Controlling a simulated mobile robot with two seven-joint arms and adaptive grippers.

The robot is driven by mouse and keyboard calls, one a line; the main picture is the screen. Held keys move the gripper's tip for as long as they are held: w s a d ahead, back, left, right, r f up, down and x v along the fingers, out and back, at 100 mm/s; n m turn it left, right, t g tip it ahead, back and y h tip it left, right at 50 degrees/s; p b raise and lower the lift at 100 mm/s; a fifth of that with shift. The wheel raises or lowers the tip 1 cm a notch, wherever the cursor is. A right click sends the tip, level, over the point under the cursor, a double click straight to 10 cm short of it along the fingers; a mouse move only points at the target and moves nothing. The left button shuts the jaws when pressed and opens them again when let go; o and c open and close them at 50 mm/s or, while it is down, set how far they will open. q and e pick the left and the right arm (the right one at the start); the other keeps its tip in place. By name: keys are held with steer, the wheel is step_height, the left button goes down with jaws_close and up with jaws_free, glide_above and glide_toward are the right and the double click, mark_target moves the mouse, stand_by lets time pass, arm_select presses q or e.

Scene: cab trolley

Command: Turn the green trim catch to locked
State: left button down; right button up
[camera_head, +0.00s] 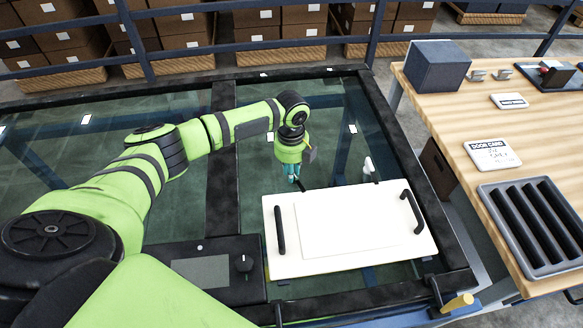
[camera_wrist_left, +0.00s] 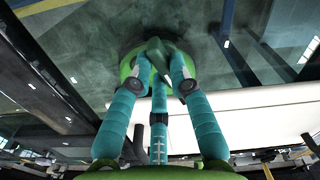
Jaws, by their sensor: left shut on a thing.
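The green trim catch (camera_wrist_left: 153,50) shows in the left wrist view as a round bright green base with a darker green lever. My left gripper (camera_head: 292,178) reaches down from the left arm, just beyond the top left edge of the white panel (camera_head: 388,255). In the left wrist view, the teal fingers of the left gripper (camera_wrist_left: 158,72) are closed around the catch's lever. The fingers partly cover the base, so the catch's exact angle cannot be told. In the head view the catch is hidden by the gripper. My right gripper is not in view.
The panel carries two black handles (camera_head: 279,231) (camera_head: 412,212). Dark frame bars (camera_head: 222,150) surround glass. A control box with a knob (camera_head: 243,263) sits left of the panel. A wooden bench at right holds a grey slotted tray (camera_head: 487,206) and a blue-grey box (camera_head: 436,66).

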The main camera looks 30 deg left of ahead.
arm_select(q)
steer(key=shift+m, duration=1.8)
steer(key=c, duration=1.1)
jaws_free()
steer(key=shift+c, duration=0.2)
steer(key=shift+r, duration=0.15)
step_height(320, 180, up, 12)
